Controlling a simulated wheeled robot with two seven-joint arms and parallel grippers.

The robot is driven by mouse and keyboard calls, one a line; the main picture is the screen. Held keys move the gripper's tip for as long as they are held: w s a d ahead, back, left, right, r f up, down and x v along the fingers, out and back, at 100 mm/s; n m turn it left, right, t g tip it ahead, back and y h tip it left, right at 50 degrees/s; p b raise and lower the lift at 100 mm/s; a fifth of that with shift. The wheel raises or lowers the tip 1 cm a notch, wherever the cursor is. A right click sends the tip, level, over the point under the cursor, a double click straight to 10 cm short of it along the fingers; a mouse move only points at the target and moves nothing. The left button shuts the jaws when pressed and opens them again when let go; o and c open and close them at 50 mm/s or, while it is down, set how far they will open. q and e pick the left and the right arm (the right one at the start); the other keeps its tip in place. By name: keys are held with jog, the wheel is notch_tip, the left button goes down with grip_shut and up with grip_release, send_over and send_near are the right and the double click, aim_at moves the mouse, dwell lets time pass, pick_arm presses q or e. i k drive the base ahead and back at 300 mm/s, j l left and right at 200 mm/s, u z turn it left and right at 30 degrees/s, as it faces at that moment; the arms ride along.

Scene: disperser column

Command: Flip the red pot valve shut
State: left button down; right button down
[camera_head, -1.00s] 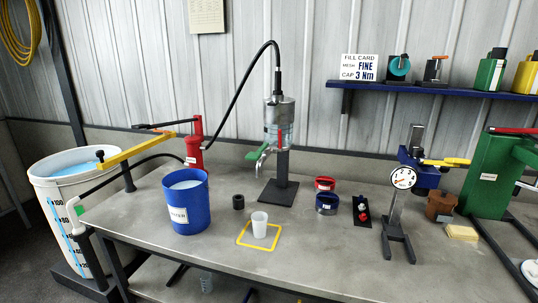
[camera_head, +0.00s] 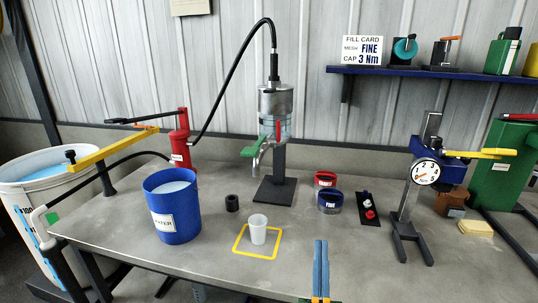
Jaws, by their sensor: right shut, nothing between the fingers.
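The disperser column stands near the back middle of the bench, with a metal and clear pot (camera_head: 276,103) on a dark post. A small red lever (camera_head: 278,131), the red valve handle, points roughly upright at the lower front of the pot. A green handle (camera_head: 251,150) sticks out to the left beside the spout just below. My right gripper (camera_head: 320,244) comes in from the bottom edge, its blue fingers shut together and empty. It is in front of the column, well apart from the red lever. My left gripper is not in view.
A white cup (camera_head: 258,229) stands inside a yellow square outline under the spout side. A blue bucket (camera_head: 173,205) is to the left. Red and blue rings (camera_head: 328,201), a black tray (camera_head: 368,208) and a dial gauge stand (camera_head: 404,224) are to the right.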

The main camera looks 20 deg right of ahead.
aim_at(278, 142)
jog(key=i, duration=1.1)
